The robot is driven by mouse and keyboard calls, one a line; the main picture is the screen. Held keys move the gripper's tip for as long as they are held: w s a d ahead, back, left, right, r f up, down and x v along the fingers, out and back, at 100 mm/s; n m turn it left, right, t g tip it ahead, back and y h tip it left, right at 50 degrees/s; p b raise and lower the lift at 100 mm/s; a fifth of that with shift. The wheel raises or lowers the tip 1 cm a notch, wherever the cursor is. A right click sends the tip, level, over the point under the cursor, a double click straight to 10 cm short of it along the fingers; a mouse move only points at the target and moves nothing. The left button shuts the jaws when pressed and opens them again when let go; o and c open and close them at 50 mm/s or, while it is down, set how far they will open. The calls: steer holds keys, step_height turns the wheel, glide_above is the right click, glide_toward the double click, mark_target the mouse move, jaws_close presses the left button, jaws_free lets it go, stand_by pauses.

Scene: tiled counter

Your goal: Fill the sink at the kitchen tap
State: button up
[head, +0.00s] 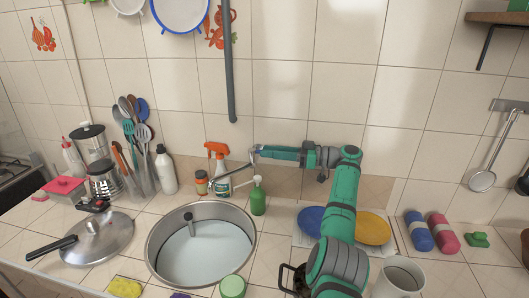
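The round metal sink (159,259) is set in the tiled counter at lower middle. A pale grey-blue flat surface (205,258) shows inside it; I cannot tell whether this is water or the bare bottom. A dark-topped upright piece (190,222) stands at the sink's back. A thin metal bar (232,170), which looks like the tap's spout or lever, slants behind the sink near the wall. My gripper (253,155) is at the bar's upper right end, close to or touching it. The fingers are too small to tell whether they are open or shut. No water stream shows.
A spray bottle (219,165), an orange-lidded jar (201,183) and a green pump bottle (258,198) crowd behind the sink. A lidded pan (98,239) stands left, a white mug (398,279) at lower right. My arm spans over blue and yellow plates (373,229).

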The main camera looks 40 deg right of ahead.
steer(key=shift+v, duration=2.35)
steer(key=shift+f, duration=0.1)
